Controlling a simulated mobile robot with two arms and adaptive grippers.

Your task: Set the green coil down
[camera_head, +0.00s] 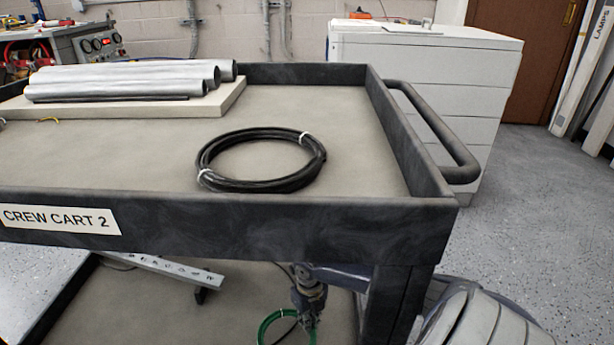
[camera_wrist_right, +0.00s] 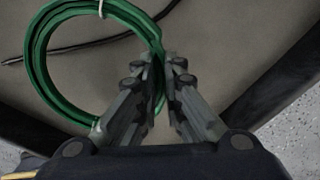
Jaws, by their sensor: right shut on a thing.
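The green coil (camera_wrist_right: 45,75) is a bundled loop with light ties. In the right wrist view my right gripper (camera_wrist_right: 162,65) is shut on the coil's right side. In the head view the right gripper (camera_head: 309,300) is low, under the cart's top tray, and part of the green coil (camera_head: 272,325) shows at the bottom edge over the lower shelf (camera_head: 150,305). I cannot tell whether the coil touches the shelf. My left gripper is not in view.
A black coil (camera_head: 262,183) lies on the cart's top tray (camera_head: 350,115). Metal tubes (camera_head: 125,80) lie on a board at the back left. The lower shelf holds a grey strip (camera_head: 165,270) and a dark thin cable (camera_wrist_right: 75,47). A cart leg (camera_head: 395,300) stands right of the gripper.

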